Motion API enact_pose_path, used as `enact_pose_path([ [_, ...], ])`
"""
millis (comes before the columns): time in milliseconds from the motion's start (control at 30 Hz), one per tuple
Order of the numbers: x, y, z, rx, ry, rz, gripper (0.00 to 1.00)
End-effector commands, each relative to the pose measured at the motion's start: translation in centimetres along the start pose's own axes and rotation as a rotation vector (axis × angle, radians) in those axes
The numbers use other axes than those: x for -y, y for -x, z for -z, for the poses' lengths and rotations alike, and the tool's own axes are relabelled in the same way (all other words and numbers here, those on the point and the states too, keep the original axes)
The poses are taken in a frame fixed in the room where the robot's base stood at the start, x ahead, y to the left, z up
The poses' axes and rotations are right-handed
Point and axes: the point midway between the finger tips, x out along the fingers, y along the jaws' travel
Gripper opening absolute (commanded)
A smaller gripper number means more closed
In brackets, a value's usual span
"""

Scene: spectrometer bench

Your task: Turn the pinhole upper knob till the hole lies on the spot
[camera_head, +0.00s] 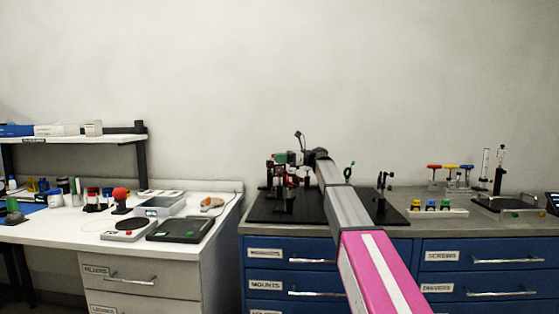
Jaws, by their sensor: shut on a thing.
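My arm reaches over the black optics board (263,208) on the right bench. Its end bends left, and my gripper (299,158) is among the small dark optical mounts (278,175) at the board's left side. The gripper is shut on a small part there, which I take to be the pinhole upper knob. The fingertips and the knob are too small and crowded to separate clearly. The pinhole's hole and the light spot cannot be made out in this view.
Further right are small coloured blocks (430,205) and red, yellow and blue-topped tools (451,168). The left bench holds trays and a balance (126,230).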

Motion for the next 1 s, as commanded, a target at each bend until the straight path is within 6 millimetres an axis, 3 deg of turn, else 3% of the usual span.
enact_pose_path([
  [633,-0.03,-0.01,0.02,-0.001,0.000,-0.058,0.00],
  [667,-0.02,-0.01,0.02,-0.001,0.000,-0.057,0.24],
  [700,-0.02,-0.01,0.02,-0.001,0.000,-0.057,0.37],
  [733,-0.03,-0.01,0.02,-0.001,0.000,-0.057,0.43],
  [1000,-0.01,-0.01,-0.04,-0.001,0.000,-0.057,0.43],
])
